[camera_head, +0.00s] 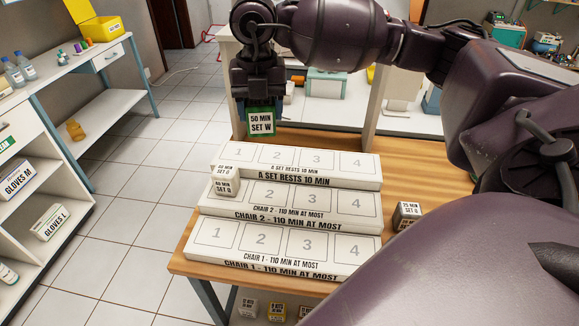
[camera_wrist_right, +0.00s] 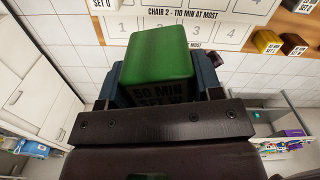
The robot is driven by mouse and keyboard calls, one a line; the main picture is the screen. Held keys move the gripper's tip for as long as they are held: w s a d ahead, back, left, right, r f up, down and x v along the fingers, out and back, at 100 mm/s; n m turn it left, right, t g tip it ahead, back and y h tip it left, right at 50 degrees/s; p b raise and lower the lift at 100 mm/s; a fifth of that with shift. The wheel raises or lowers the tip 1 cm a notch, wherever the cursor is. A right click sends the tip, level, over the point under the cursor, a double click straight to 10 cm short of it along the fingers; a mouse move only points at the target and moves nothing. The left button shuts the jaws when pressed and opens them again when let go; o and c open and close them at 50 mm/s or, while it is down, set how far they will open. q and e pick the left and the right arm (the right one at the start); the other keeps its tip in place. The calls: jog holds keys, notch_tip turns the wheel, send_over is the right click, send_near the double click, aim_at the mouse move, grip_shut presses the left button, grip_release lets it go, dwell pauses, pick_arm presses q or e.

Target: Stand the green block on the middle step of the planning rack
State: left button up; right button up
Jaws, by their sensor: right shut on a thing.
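The green block (camera_head: 261,123), with a white label reading 50 MIN SET W, is held by my right gripper (camera_head: 259,105). In the head view it hangs upright by the far left end of the planning rack, apart from its steps as far as I can tell. Its green face (camera_wrist_right: 158,52) fills the middle of the right wrist view between the fingers. The rack has three white steps with numbered squares. Its middle step (camera_head: 310,205) reads CHAIR 2. A white block (camera_head: 225,186) stands at that step's left end, covering square 1; squares 2 to 4 are bare. My left gripper is not in view.
The rack stands on a wooden table (camera_head: 190,258). Small blocks (camera_head: 277,310) sit below the tabletop. My right arm crosses above the table. A white shelf unit (camera_head: 40,190) stands at left, with open tiled floor between.

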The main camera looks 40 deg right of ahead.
jog(key=m, duration=0.2)
jog(key=shift+d+r+m, duration=0.2)
jog(key=shift+d+m, duration=0.1)
jog(key=shift+f, duration=0.25)
jog(key=b, duration=0.2)
send_over(270, 195)
notch_tip(270, 195, down, 13)
notch_tip(270, 195, down, 6)
jog(key=shift+w, duration=0.1)
jog(key=shift+f, duration=0.2)
jog(key=shift+f, duration=0.1)
jog(key=o, duration=1)
jog(key=shift+c, duration=0.2)
